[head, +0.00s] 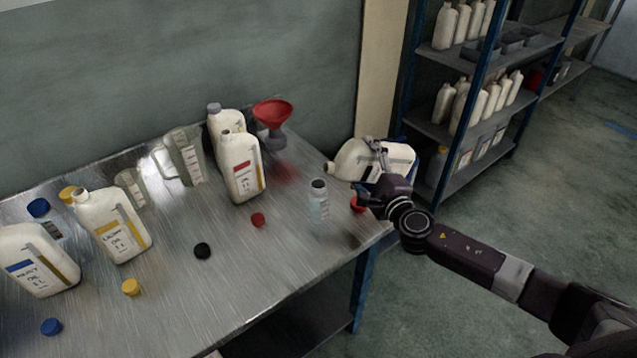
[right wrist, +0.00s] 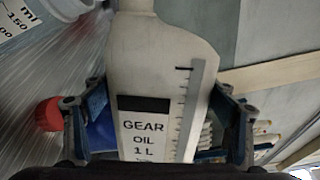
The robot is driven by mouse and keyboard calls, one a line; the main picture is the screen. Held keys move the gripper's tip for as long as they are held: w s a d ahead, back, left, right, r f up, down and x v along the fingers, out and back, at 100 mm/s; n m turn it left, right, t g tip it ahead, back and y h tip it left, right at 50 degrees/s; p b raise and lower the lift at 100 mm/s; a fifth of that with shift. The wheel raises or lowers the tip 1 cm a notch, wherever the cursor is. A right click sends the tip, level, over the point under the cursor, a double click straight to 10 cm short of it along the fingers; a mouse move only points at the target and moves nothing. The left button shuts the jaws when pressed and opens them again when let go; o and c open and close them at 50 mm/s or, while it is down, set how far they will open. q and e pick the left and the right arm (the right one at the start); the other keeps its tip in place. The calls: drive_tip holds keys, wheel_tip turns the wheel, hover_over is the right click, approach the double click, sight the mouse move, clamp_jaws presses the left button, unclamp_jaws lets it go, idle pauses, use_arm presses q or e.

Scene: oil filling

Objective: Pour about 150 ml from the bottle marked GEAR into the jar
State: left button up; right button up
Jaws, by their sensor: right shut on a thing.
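The GEAR bottle (head: 352,160) is a cream 1 L oil bottle with a black label band, and the label reads GEAR OIL 1 L in the right wrist view (right wrist: 145,135). My right gripper (head: 376,183) is shut on it, with one finger on each side. The bottle is tipped almost onto its side, with its open mouth pointing left. The jar (head: 319,207) is clear, graduated and upright near the table's right end. The bottle's mouth is just above and slightly right of the jar's dark rim. No stream of oil can be made out. My left gripper is out of view.
A red-label bottle (head: 242,170), a red funnel (head: 272,112) and a measuring jug (head: 185,158) stand behind. Yellow-label (head: 112,228) and blue-label (head: 38,262) bottles stand left. Loose caps lie about, including a red one (head: 358,204) near the jar. Shelves (head: 475,130) stand right.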

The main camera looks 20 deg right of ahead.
sight(358, 153)
drive_tip(key=shift+a+r+n+p, duration=0.25)
drive_tip(key=shift+r+n+p, duration=0.2)
drive_tip(key=shift+p, duration=0.55)
drive_tip(key=shift+a+r+n+p, duration=0.3)
drive_tip(key=shift+r+p, duration=0.2)
drive_tip(key=shift+p, duration=0.45)
idle(1.3)
drive_tip(key=shift+a+r+n+p, duration=0.15)
drive_tip(key=shift+r+n+p, duration=0.45)
drive_tip(key=shift+p, duration=0.75)
idle(3.0)
